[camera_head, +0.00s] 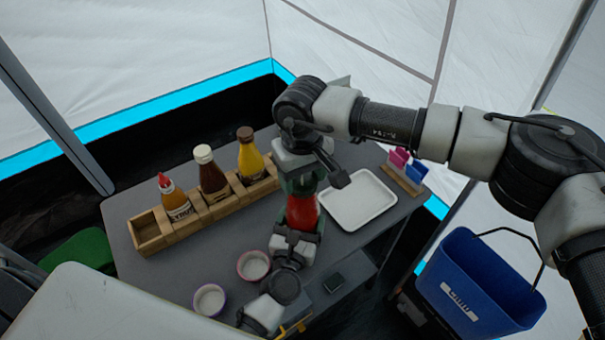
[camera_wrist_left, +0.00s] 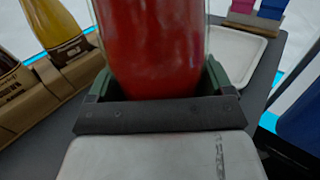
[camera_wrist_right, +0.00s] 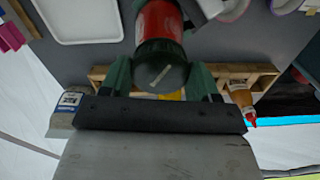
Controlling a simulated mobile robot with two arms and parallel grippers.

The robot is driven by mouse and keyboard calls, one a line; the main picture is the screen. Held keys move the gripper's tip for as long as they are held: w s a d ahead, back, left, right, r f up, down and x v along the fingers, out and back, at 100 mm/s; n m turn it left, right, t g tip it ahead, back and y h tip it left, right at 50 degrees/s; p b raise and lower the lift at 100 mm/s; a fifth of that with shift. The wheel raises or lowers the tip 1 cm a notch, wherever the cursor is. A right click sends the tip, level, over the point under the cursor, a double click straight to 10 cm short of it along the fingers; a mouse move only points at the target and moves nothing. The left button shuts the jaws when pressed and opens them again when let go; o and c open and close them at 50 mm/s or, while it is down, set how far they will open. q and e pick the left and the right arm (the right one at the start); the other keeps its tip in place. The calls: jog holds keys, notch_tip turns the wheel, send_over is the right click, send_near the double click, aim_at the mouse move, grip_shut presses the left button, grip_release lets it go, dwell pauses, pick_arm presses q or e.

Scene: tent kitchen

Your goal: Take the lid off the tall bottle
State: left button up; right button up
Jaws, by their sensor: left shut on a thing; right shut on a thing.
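The tall bottle (camera_head: 302,212) is red and stands upright near the middle of the grey table. It fills the top of the left wrist view (camera_wrist_left: 155,45). My left gripper (camera_head: 298,236) is shut on its body from the near side, with green fingers on both sides. My right gripper (camera_head: 300,184) comes in from above and is shut on the dark lid (camera_wrist_right: 162,68) at the bottle's top. The lid appears seated on the bottle. In the head view, the right gripper mostly hides the lid.
A wooden rack (camera_head: 204,212) with several sauce bottles stands to the left. A white tray (camera_head: 358,222) lies to the right, beside a holder with pink and blue items (camera_head: 402,162). Two small bowls (camera_head: 209,300) (camera_head: 253,265) are in front. A blue bucket (camera_head: 475,290) is at the right.

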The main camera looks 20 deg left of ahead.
jog(key=n, duration=0.3)
jog(key=shift+w, duration=0.1)
jog(key=o, duration=1)
jog(key=shift+r, duration=0.1)
